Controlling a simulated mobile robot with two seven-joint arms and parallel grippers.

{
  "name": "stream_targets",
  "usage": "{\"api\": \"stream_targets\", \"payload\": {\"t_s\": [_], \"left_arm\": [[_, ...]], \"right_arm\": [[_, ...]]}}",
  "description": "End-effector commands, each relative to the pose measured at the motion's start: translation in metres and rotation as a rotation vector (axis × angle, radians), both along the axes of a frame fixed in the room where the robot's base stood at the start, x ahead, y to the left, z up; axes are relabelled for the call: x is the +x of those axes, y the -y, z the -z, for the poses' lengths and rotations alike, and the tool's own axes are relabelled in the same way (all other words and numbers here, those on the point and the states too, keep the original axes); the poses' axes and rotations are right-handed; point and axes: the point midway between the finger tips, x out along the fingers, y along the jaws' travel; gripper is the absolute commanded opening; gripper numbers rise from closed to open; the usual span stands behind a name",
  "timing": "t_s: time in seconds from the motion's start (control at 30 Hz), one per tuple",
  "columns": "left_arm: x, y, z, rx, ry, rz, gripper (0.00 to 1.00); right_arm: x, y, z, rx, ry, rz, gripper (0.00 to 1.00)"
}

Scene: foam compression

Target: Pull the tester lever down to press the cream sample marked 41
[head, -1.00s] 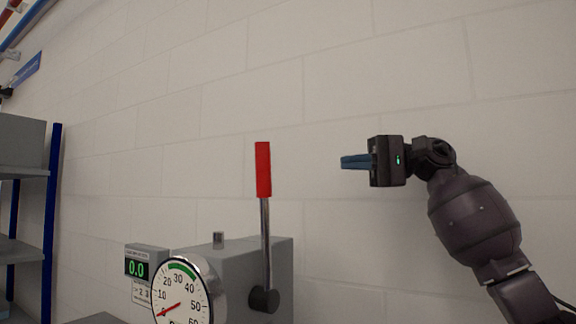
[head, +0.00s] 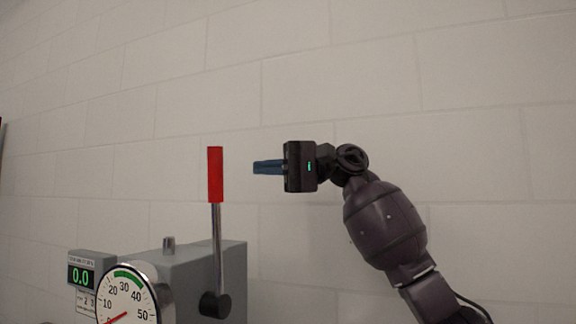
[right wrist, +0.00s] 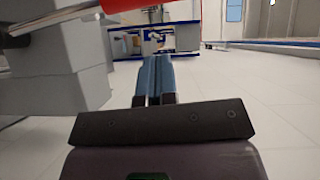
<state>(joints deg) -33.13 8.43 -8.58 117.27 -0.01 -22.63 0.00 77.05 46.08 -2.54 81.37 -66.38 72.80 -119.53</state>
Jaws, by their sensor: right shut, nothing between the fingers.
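The tester lever (head: 215,175) stands upright, with a red grip on a metal rod that rises from a dark hub on the side of the grey tester (head: 230,270). The dial gauge (head: 128,298) has its red needle near 0, and the green display (head: 81,276) reads 0.0. My right gripper (head: 256,167) is shut and empty, to the right of the red grip and apart from it. In the right wrist view its blue fingers (right wrist: 154,80) are together, and the red grip (right wrist: 120,5) shows at the top edge. The cream sample and my left gripper are not in view.
A pale block wall (head: 400,70) fills the background of the head view. Open floor (right wrist: 270,100) and blue-edged shelving or benches (right wrist: 155,42) show in the right wrist view. The space between gripper and grip is clear.

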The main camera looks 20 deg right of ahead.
Motion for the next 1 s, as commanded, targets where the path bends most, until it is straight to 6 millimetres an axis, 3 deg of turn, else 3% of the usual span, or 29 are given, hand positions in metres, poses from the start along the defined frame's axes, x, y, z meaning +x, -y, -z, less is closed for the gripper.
{"api": "stream_targets", "payload": {"t_s": [0.13, 0.4, 1.0], "left_arm": [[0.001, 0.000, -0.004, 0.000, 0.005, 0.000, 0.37], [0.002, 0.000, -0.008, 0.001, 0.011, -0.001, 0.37], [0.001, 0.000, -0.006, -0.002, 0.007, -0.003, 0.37]], "right_arm": [[0.004, -0.026, -0.001, 0.000, 0.002, -0.003, 0.00], [-0.015, -0.050, 0.003, 0.000, 0.001, -0.001, 0.00], [-0.019, -0.056, 0.004, -0.006, 0.005, 0.000, 0.00]]}}
